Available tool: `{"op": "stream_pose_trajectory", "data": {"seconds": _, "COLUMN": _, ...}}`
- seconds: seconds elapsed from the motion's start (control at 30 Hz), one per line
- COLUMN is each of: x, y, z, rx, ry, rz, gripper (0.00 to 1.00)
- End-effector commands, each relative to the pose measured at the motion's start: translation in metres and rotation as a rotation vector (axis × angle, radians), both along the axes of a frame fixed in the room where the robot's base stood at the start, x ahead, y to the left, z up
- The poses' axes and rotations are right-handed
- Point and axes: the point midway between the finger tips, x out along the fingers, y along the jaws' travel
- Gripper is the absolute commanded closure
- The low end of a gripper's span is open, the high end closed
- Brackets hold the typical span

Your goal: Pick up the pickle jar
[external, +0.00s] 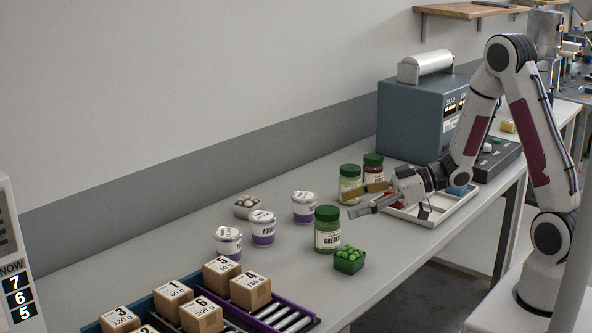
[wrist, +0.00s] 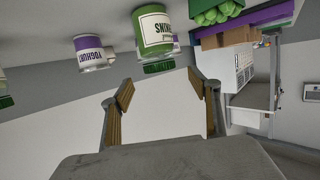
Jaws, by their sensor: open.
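The pickle jar (external: 327,236), a green-lidded jar with a pale label that appears to read gherkins, stands upright on the table. In the wrist view, where things appear upside down, the jar (wrist: 153,25) shows at top centre with its label and green lid. My gripper (external: 368,198) is open and empty, held roughly level to the right of the jar and apart from it. In the wrist view my gripper (wrist: 160,92) has its two fingers spread, with the jar beyond the gap between them.
A green punnet (external: 349,262) of green produce stands close right of the jar. Yoghurt tubs (external: 304,207) stand to its left. Two other green-lidded jars (external: 350,184) (external: 373,168) stand behind my gripper. A white tray (external: 455,212) lies beneath my arm. Numbered boxes (external: 250,286) are at the front.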

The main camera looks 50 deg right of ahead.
Motion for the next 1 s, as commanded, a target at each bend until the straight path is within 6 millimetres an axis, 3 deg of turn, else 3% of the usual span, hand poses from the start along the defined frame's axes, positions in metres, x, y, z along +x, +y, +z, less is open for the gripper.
{"op": "stream_pose_trajectory", "data": {"seconds": 0.3, "x": 0.013, "y": 0.014, "z": -0.007, "rx": -0.001, "ry": 0.000, "rz": 0.002, "gripper": 0.39}}
{"op": "stream_pose_trajectory", "data": {"seconds": 0.77, "x": 0.016, "y": 0.016, "z": -0.008, "rx": 0.000, "ry": 0.001, "rz": 0.001, "gripper": 0.39}}
{"op": "stream_pose_trajectory", "data": {"seconds": 1.0, "x": 0.026, "y": 0.027, "z": -0.018, "rx": 0.000, "ry": 0.002, "rz": 0.002, "gripper": 0.39}}
